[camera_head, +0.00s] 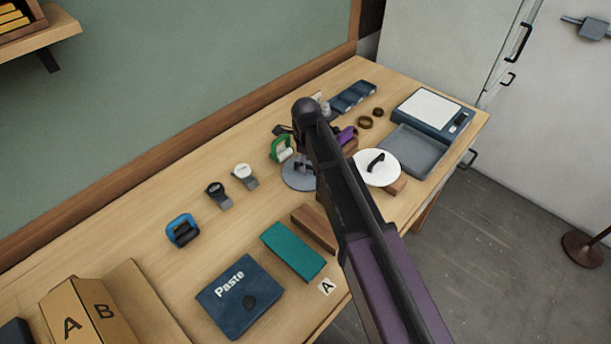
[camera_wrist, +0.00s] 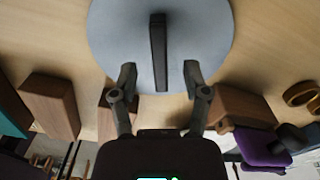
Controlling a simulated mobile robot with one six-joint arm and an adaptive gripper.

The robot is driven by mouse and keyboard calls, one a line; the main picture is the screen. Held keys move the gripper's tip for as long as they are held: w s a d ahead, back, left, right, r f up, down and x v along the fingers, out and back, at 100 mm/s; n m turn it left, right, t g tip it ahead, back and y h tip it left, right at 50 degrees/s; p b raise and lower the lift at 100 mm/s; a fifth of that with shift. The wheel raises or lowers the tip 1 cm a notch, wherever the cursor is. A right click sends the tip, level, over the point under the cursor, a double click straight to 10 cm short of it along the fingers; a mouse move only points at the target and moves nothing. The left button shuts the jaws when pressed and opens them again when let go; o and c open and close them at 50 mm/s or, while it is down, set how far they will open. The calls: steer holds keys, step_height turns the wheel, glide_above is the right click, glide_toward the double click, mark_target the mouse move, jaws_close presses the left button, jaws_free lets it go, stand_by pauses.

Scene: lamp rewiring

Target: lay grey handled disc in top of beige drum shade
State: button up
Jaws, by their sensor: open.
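The grey handled disc (camera_head: 292,179) lies on the wooden table, partly hidden behind my arm in the head view. In the wrist view the grey disc (camera_wrist: 112,35) fills the top middle, with its dark upright bar handle (camera_wrist: 158,45) across it. My gripper (camera_wrist: 161,76) is open and empty. Its two fingers stand apart on either side of the near end of the handle, with gaps on both sides. I cannot tell how high the fingertips are above the disc. No beige drum shade is recognisable in either view.
A white disc with a black handle (camera_head: 388,177) sits right of my arm, by a grey tray (camera_head: 430,158). Wooden blocks (camera_wrist: 50,105) flank the gripper. A purple tool (camera_wrist: 262,148) lies at lower right. Watches, a teal block (camera_head: 292,252) and a Paste pouch (camera_head: 235,305) lie left.

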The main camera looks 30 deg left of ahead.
steer(key=shift+f+b, duration=0.8)
steer(key=shift+f, duration=0.25)
jaws_close()
